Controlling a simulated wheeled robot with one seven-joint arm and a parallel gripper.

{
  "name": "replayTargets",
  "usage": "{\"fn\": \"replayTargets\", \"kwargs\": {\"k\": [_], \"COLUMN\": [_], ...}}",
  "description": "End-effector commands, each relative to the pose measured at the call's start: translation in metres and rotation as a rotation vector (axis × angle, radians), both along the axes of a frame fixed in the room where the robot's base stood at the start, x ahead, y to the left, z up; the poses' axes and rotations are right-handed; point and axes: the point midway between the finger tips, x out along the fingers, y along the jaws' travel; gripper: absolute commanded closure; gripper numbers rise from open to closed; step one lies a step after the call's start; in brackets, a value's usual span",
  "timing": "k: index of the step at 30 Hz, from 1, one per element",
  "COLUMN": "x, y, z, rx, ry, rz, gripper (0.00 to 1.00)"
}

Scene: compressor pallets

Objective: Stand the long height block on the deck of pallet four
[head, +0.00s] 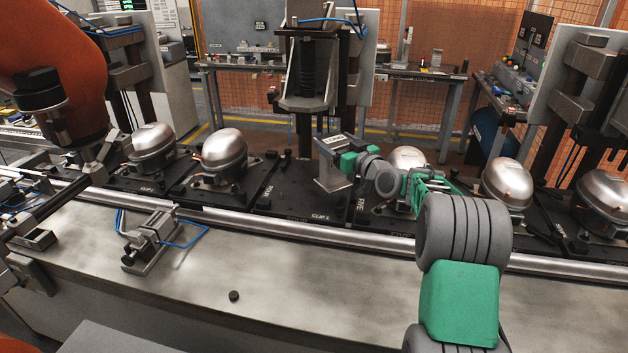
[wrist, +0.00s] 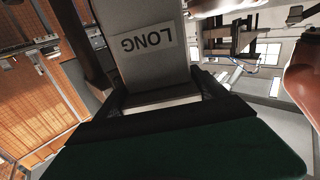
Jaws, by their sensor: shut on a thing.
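The long height block is a grey metal block (head: 334,180). In the wrist view its white label reads LONG upside down on its face (wrist: 150,70). My gripper (head: 345,161), with green and dark parts, is shut on the block from the right; the dark jaws also show in the wrist view (wrist: 160,108). The block is over the dark deck of pallet four (head: 285,200), near its right side. It looks roughly upright, a little tilted in the picture. I cannot tell whether its lower end touches the deck.
Silver compressors stand on the neighbouring pallets, to the left (head: 224,155) and to the right (head: 507,183). One compressor (head: 407,158) is partly behind my arm. A grey press column (head: 308,65) stands behind the deck. A steel rail (head: 300,232) runs along the front.

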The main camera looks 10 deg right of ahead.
Motion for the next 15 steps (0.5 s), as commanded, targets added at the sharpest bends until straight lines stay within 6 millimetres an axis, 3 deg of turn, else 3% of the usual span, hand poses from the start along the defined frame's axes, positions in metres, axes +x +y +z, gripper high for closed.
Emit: {"fn": "replayTargets", "kwargs": {"k": [2, 15], "x": [0.008, 0.087], "y": [0.004, 0.037], "z": [0.004, -0.038], "rx": [0.0, 0.0], "ry": [-0.012, -0.014], "rz": [0.006, 0.005], "gripper": [0.91, 0.91]}}
